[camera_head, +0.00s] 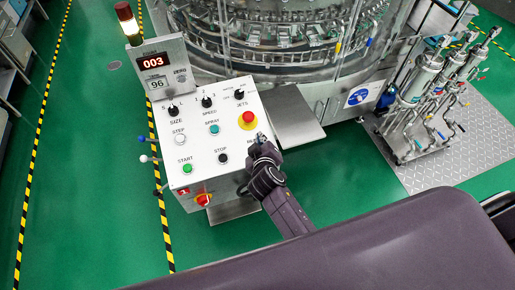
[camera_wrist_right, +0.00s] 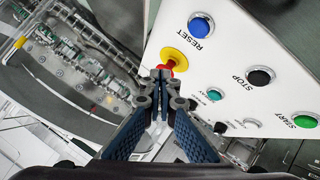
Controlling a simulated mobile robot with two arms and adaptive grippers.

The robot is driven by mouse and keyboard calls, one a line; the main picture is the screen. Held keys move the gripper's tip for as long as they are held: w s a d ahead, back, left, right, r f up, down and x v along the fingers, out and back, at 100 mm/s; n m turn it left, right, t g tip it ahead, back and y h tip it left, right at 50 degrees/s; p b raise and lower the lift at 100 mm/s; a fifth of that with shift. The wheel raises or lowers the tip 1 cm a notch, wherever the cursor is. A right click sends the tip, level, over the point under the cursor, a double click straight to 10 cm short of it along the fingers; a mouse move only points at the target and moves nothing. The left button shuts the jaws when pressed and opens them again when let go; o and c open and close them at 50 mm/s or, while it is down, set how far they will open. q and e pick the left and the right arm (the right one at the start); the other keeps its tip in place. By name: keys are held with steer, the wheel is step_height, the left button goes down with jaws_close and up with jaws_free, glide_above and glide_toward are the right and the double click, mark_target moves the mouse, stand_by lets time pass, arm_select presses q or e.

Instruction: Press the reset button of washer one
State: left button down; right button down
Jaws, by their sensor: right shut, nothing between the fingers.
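The washer's white control panel (camera_head: 228,145) stands in the middle of the head view. The blue reset button (camera_wrist_right: 201,26), with "RESET" beside it, shows at the top of the right wrist view. In the head view my right arm and gripper hide its place. My right gripper (camera_head: 261,139) is shut and empty over the panel's right edge. In the wrist view its fingertips (camera_wrist_right: 160,76) lie below and left of the reset button, overlapping the edge of the red emergency stop (camera_wrist_right: 171,57) on its yellow collar. I cannot tell whether they touch. My left gripper is not in view.
The panel also carries a green start button (camera_head: 187,168), a black stop button (camera_head: 223,158), a teal spray button (camera_head: 214,129) and several knobs. A display (camera_head: 153,62) reads 003. The round washer machine (camera_head: 290,35) stands behind. Green floor (camera_head: 110,150) is open at left.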

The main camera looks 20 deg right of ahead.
steer(key=f+b, duration=0.2)
steer(key=w+f+b, duration=0.1)
steer(key=f+b, duration=0.1)
steer(key=f, duration=0.1)
steer(key=w+f+b, duration=0.1)
steer(key=f+b, duration=0.2)
steer(key=shift+w, duration=0.1)
stand_by(1.3)
steer(key=shift+w+f+b, duration=0.1)
steer(key=shift+f+b, duration=0.25)
steer(key=shift+b, duration=0.05)
steer(key=shift+w+f+b, duration=0.1)
steer(key=shift+f+b, duration=0.35)
stand_by(0.4)
stand_by(0.4)
steer(key=shift+s+r+p, duration=0.25)
steer(key=shift+r+p, duration=0.6)
steer(key=shift+r, duration=0.1)
steer(key=r+p, duration=0.2)
steer(key=s+r+p, duration=0.1)
steer(key=r+p, duration=0.1)
steer(key=shift+s+r+p, duration=0.15)
steer(key=shift+r+p, duration=0.2)
steer(key=shift+p, duration=0.05)
